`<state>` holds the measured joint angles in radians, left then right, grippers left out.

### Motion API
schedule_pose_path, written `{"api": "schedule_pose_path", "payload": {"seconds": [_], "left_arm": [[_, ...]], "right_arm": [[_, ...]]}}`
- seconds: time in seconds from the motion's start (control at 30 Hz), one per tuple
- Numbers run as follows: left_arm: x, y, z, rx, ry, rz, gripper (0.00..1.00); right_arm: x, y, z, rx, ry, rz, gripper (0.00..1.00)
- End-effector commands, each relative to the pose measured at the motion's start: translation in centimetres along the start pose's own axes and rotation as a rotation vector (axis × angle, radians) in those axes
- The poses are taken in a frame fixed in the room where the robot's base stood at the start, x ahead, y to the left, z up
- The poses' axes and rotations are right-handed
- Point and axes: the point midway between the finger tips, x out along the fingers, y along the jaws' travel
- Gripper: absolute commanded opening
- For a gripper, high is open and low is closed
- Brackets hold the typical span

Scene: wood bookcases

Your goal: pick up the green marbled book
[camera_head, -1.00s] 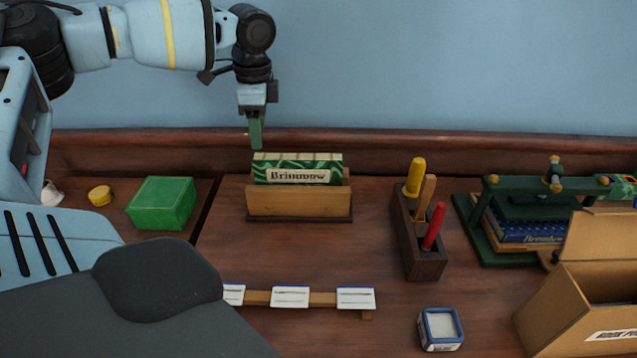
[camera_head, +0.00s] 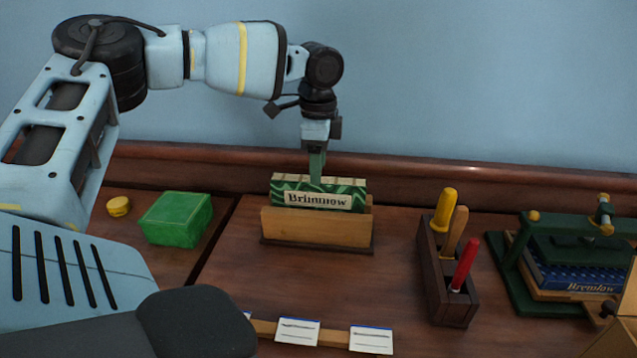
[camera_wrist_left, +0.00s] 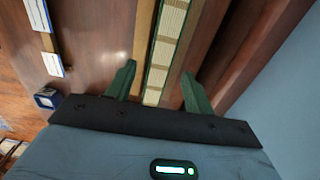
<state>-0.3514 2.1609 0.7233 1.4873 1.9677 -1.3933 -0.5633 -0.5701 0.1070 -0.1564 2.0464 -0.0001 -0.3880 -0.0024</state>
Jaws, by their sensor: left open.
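The green marbled book (camera_head: 290,193) stands in a wooden holder (camera_head: 317,229), with a cream label reading "Brinnow" on its spine. In the left wrist view the book (camera_wrist_left: 163,60) runs as a cream strip with green edges between my two fingers. My left gripper (camera_head: 317,170) points down at the top of the book. It also shows in the left wrist view (camera_wrist_left: 156,92), open, with one finger on either side of the book and a gap to each side. Whether the fingertips reach below the book's top edge is hard to tell. My right gripper is not in view.
A green box (camera_head: 176,219) and a yellow round tin (camera_head: 119,206) are to the left. A dark tool block (camera_head: 446,290) with upright handles stands right of the holder. A green press (camera_head: 512,265) holding a blue book is farther right. White cards (camera_head: 297,331) lie in front.

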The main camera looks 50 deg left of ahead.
Motion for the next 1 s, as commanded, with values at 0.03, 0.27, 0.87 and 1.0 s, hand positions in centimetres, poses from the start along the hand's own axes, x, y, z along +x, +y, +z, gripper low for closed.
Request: {"api": "schedule_pose_path", "payload": {"seconds": [0.03, 0.27, 0.87, 1.0], "left_arm": [[0.6, 0.1, 0.1, 0.000, -0.003, 0.004, 0.53], [3.8, 0.1, 0.0, 0.000, -0.003, 0.003, 0.53], [4.8, 0.0, 0.0, 0.000, -0.001, 0.000, 0.24], [4.8, 0.0, 0.0, 0.000, -0.001, 0.000, 0.06]], "right_arm": [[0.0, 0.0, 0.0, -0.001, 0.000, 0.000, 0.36], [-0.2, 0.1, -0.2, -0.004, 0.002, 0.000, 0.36], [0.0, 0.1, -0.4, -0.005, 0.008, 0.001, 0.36], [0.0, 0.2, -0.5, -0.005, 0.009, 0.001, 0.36]]}}
